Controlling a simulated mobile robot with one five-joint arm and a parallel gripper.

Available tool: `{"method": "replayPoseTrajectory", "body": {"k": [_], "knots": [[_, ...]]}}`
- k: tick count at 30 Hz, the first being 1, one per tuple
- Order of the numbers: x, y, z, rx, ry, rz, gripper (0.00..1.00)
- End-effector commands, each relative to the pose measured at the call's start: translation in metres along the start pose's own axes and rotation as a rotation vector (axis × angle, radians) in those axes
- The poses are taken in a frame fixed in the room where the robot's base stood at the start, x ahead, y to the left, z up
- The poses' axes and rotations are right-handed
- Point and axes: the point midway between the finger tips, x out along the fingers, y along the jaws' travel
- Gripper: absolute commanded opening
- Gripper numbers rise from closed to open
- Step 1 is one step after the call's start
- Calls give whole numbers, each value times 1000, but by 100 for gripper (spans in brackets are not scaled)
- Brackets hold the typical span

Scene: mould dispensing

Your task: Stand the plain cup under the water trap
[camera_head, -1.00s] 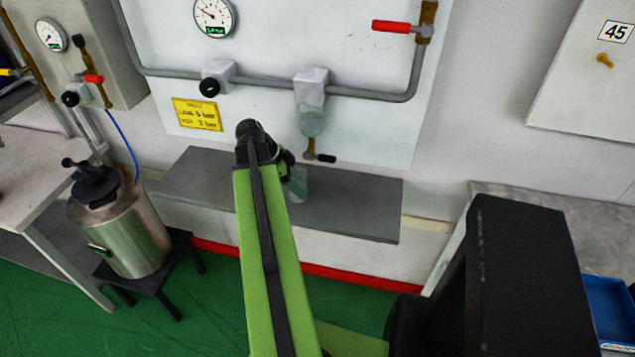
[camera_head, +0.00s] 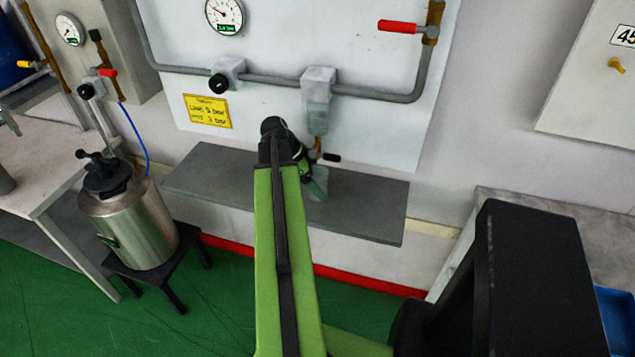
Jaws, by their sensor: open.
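The water trap (camera_head: 317,117) is a clear bowl under a pale block on the wall panel's pipe. A small brass drain with a black lever hangs below it. The plain cup (camera_head: 319,186), pale and see-through, stands upright on the grey shelf, roughly in line below the drain. Its left side is hidden by my gripper. My gripper (camera_head: 306,171) is open, close at the cup's left side. My wrist hides most of it, so I cannot tell whether its fingers touch the cup.
The grey shelf (camera_head: 375,205) has free room to both sides. A steel pressure pot (camera_head: 140,225) stands on a black stool at the left. A red-handled valve (camera_head: 400,27) and a yellow sign (camera_head: 208,111) are on the panel.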

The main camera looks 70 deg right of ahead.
Motion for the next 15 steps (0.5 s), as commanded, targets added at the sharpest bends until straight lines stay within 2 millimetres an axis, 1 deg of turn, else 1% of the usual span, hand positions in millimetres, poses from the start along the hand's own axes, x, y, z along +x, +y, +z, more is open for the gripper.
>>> {"method": "replayPoseTrajectory", "body": {"k": [4, 5, 7, 8, 15], "knots": [[-3, 0, -1, 0, 0, 0, 83], [-5, 0, -3, 0, 0, 0, 83], [-16, 0, -4, -1, 0, 0, 83], [-22, 0, -5, -2, 0, 0, 83], [-82, 0, -7, -3, 0, -1, 83]]}}
